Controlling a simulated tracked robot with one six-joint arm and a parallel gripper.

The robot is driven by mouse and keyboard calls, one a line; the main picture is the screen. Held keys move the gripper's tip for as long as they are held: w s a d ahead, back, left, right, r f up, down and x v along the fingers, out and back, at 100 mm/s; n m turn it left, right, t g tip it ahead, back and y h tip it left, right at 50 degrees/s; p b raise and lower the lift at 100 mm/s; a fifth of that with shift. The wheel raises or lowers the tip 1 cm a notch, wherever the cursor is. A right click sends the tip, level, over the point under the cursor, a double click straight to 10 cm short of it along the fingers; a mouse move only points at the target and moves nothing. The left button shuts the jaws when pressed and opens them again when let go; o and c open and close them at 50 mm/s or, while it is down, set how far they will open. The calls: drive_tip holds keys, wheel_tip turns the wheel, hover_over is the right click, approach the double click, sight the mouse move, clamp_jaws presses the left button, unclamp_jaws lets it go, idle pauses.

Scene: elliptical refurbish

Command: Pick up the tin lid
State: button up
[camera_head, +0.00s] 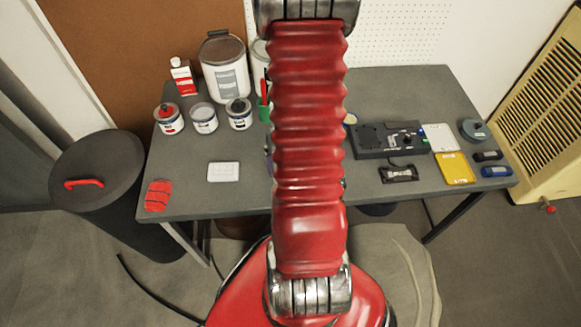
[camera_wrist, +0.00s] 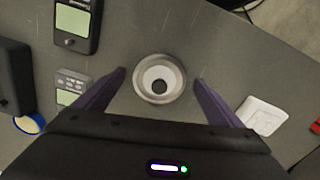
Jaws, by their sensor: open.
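A round, shallow grey piece, which looks like the tin lid (camera_wrist: 160,96), lies on the grey table in the wrist view. It has a pale inner ring and a dark round centre. My gripper (camera_wrist: 160,76) is open, with its two dark purple fingers on either side of the lid in the picture. A gap shows between each finger and the rim, and nothing is held. The height of the fingertips above the table is hard to tell. In the head view my arm hides the lid and my gripper.
Beside the left finger are a handheld meter (camera_wrist: 78,25) and a smaller screened device (camera_wrist: 72,90). A white square piece (camera_wrist: 262,115) lies right of the right finger. In the head view, paint tins (camera_head: 204,118) stand at back left and a black device (camera_head: 388,140) right of my arm.

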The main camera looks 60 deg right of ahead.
drive_tip(key=c, duration=1.1)
wheel_tip(320, 180, up, 10)
idle(0.6)
drive_tip(key=shift+w, duration=0.1)
idle(0.4)
drive_tip(key=w+a+r+n, duration=0.2)
drive_tip(key=w+a, duration=0.3)
drive_tip(key=w, duration=0.5)
drive_tip(key=w+a+r+n, duration=0.1)
drive_tip(key=w+a, duration=0.5)
drive_tip(key=a, duration=0.2)
drive_tip(key=w+a+r+n, duration=0.1)
drive_tip(key=w+a+n, duration=0.1)
drive_tip(key=w+a, duration=0.5)
drive_tip(key=w+a+r+n, duration=0.2)
drive_tip(key=w+a, duration=0.4)
drive_tip(key=a, duration=0.4)
drive_tip(key=shift+w+a, duration=0.3)
